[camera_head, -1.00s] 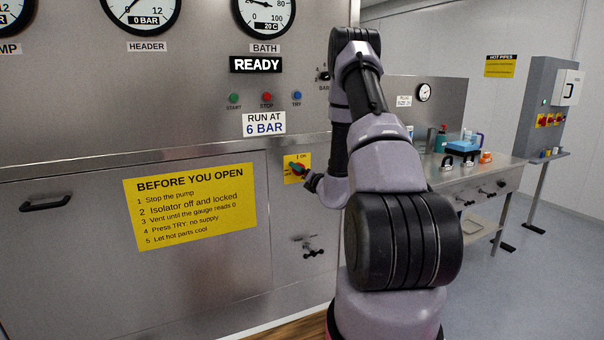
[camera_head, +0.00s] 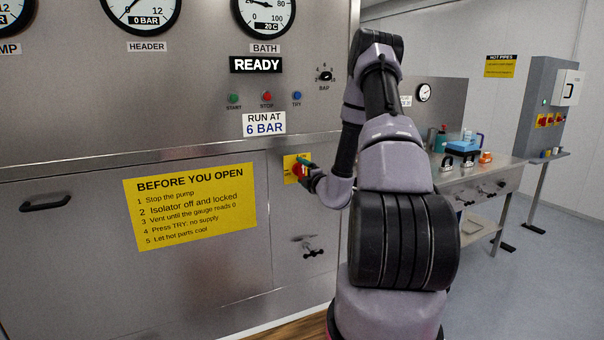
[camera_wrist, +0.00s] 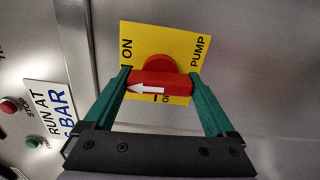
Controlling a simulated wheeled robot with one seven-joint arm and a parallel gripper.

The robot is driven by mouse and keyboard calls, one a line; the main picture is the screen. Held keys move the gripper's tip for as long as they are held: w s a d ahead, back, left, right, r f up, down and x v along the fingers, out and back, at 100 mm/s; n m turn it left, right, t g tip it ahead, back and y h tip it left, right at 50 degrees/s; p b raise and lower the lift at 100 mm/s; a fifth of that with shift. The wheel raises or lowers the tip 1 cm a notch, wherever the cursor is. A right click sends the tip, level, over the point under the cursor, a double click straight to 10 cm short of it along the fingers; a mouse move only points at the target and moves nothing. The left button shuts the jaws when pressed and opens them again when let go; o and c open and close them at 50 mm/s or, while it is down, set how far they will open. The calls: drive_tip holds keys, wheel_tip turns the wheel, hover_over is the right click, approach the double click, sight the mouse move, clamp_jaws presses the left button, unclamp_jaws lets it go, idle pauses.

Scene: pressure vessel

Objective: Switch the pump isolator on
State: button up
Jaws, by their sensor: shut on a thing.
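The pump isolator is a red rotary handle (camera_wrist: 160,84) on a yellow plate (camera_wrist: 160,45) marked ON and PUMP. In the wrist view its white arrow points left, towards the plate's ON edge and just below the word ON. A second label below the handle is partly hidden. My gripper (camera_wrist: 163,88) is shut on the handle, one green finger at each end. In the head view the handle (camera_head: 297,170) shows red beside my gripper (camera_head: 304,164), on the yellow plate (camera_head: 289,161) low on the steel panel.
A READY display (camera_head: 257,64) and a RUN AT 6 BAR label (camera_head: 264,123) are above. START, STOP and TRY buttons (camera_head: 266,97) and a BAR selector (camera_head: 324,76) sit close by. A steel bench (camera_head: 490,185) stands right.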

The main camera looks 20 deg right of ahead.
drive_tip(key=shift+m, duration=0.5)
drive_tip(key=o, duration=1.1)
drive_tip(key=shift+c, duration=0.2)
drive_tip(key=s, duration=1.1)
drive_tip(key=shift+d, duration=0.25)
